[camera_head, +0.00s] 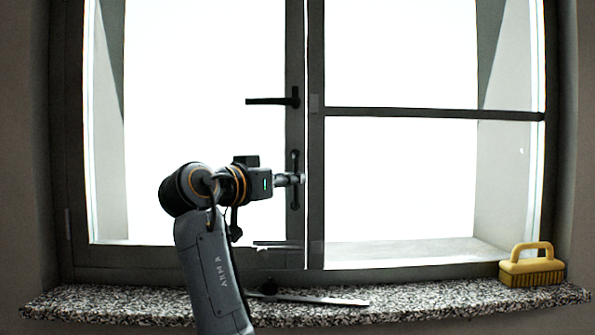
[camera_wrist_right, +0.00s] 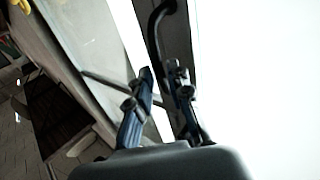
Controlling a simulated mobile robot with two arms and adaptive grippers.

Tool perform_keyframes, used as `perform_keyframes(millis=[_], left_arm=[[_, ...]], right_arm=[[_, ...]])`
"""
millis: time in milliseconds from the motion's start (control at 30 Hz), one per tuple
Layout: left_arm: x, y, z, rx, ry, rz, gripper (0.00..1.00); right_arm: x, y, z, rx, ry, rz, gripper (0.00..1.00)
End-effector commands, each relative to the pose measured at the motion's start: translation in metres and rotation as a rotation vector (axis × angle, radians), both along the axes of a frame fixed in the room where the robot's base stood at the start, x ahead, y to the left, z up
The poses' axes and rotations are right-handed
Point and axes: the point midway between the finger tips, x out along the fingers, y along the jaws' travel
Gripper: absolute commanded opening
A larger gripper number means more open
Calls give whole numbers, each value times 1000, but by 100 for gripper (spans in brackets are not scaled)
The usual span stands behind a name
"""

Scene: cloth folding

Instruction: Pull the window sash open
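The window's left sash (camera_head: 295,60) is a dark-framed bright pane, with a thin bright line along its right edge. Its lever handle (camera_head: 272,100) lies horizontal, pointing left. A dark upright pull handle (camera_head: 294,159) sits below it on the same frame strip. My right gripper (camera_head: 290,179) is at the pull handle, its fingers pointing right. In the right wrist view, the curved handle bar (camera_wrist_right: 154,32) runs down toward the space between the fingertips (camera_wrist_right: 161,72). The fingers show a gap lower down; whether they press on the bar is unclear. My left gripper is not in view.
A speckled stone sill (camera_head: 430,299) runs below the window. A yellow brush (camera_head: 532,267) stands at its right end, and a flat grey tool (camera_head: 318,299) lies near its middle. The fixed right pane has a dark crossbar (camera_head: 430,113).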

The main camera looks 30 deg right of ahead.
Motion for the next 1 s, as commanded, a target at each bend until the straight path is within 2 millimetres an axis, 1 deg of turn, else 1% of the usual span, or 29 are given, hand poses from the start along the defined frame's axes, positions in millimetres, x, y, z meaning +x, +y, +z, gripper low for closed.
perform_keyframes(millis=[33,133,300,567,600,667,1000], left_arm=[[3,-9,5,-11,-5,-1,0],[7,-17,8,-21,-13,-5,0],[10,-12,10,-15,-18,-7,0],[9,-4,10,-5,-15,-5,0],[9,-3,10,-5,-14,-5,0],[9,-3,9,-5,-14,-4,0],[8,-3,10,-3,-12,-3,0]], right_arm=[[3,-7,2,0,1,-1,19],[7,-17,1,-1,2,0,19],[10,-26,0,0,1,1,19],[10,-27,-1,0,1,2,19],[10,-26,-1,0,1,2,11],[10,-26,-1,0,1,2,0],[10,-26,0,0,1,-1,0]])
